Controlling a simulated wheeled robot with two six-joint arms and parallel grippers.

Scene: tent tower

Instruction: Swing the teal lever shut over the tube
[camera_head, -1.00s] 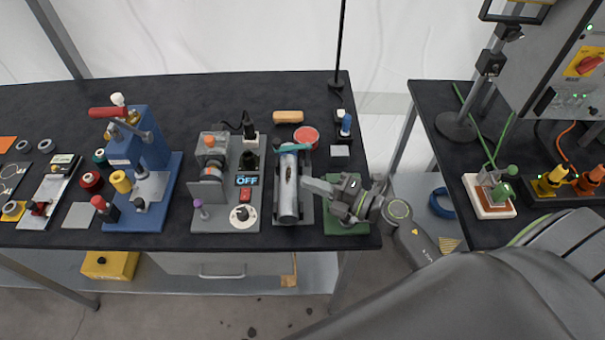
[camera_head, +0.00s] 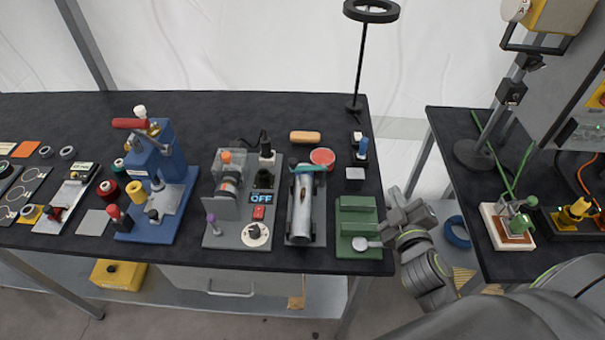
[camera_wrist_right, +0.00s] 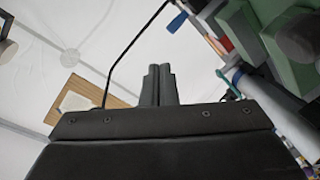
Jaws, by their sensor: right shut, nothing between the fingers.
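The teal lever (camera_head: 308,169) lies across the far end of the grey metal tube (camera_head: 303,210). The tube rests in a grey cradle on the black bench. I cannot tell whether the lever is fully down on it. My right gripper (camera_head: 398,203) is to the right of the tube, past the green stepped block and near the bench's right edge, apart from the lever. Its two fingers (camera_wrist_right: 158,84) are together and empty in the right wrist view. My left gripper is not in view.
The green block (camera_head: 356,206) with a round grey disc stands between tube and gripper. A grey machine (camera_head: 229,195) with an OFF display is left of the tube. A ring-light stand (camera_head: 357,80) rises behind.

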